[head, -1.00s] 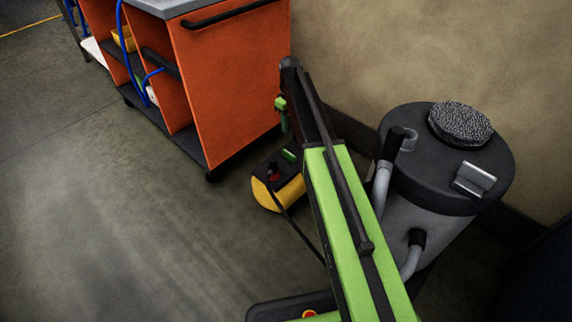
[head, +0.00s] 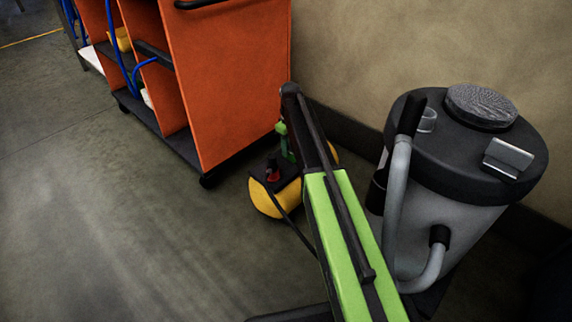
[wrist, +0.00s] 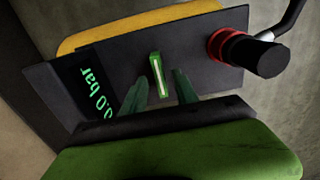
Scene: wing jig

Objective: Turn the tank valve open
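The yellow tank (head: 266,201) lies on the floor in the head view, with a dark panel on top. In the wrist view the tank (wrist: 130,30) shows behind that panel (wrist: 205,75). The valve, a small green lever with a pale stripe (wrist: 157,77), stands upright on the panel. My gripper (wrist: 162,78) is open, with one finger on each side of the lever's lower end; contact cannot be told. In the head view my gripper (head: 284,140) is over the panel and hides the lever. A green display (wrist: 96,95) reads 0.0 bar, partly covered by a finger.
A black knob with a red collar (wrist: 258,53) sits right of the lever. A grey vacuum canister (head: 450,190) with a hose stands close right of my arm. An orange cart (head: 230,80) stands behind left, near the wall. Floor at left is clear.

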